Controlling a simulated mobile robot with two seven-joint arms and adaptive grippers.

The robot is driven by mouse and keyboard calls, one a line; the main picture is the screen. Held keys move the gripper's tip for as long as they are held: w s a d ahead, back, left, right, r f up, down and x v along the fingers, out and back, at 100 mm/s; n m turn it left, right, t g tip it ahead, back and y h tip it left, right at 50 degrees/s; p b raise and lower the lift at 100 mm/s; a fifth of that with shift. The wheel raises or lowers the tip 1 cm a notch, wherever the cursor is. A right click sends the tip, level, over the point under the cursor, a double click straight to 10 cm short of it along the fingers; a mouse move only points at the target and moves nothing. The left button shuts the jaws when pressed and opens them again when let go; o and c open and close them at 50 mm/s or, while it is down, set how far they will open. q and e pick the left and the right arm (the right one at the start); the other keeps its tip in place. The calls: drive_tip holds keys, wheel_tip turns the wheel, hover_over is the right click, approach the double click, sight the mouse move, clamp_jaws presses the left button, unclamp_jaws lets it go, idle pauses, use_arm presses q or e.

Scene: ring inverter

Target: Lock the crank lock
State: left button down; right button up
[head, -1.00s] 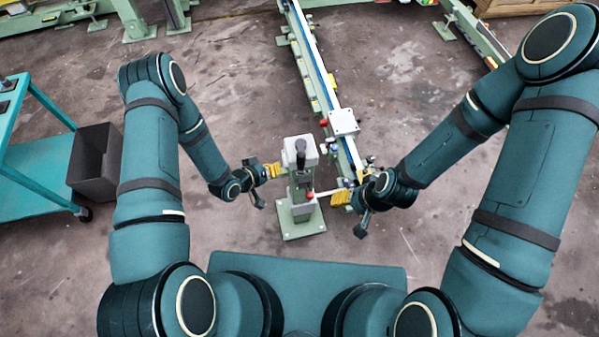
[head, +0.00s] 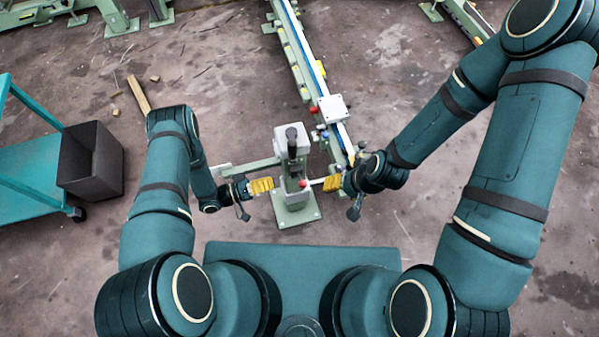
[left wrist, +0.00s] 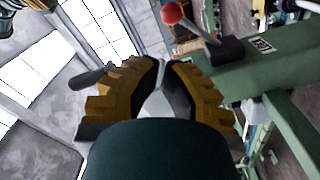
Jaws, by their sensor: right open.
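The ring inverter's green and grey stand (head: 297,217) is at the centre of the head view, with a black upright handle (head: 291,143) on top. A red ball (head: 304,184) shows on its front. Which part is the crank lock is not certain. In the left wrist view a red-knobbed lever (left wrist: 172,13) rises from a black block on a green beam, above my left fingers. My left gripper (head: 272,185) is close to the stand's left side; its yellow fingers converge, and contact is unclear. My right gripper (head: 325,183) is open on the right, at a pale rod beside the red ball.
A long green rail (head: 300,62) with a white block (head: 333,108) runs away behind the stand. A teal cart (head: 30,185) and a dark bin (head: 92,160) stand at the left. The floor between cart and stand is largely clear.

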sight(300, 179)
use_arm(q)
drive_tip(key=x, duration=1)
drive_tip(key=shift+w+b, duration=0.1)
drive_tip(key=shift+b, duration=0.2)
use_arm(e)
drive_tip(key=shift+f, duration=0.25)
drive_tip(key=shift+w, duration=0.1)
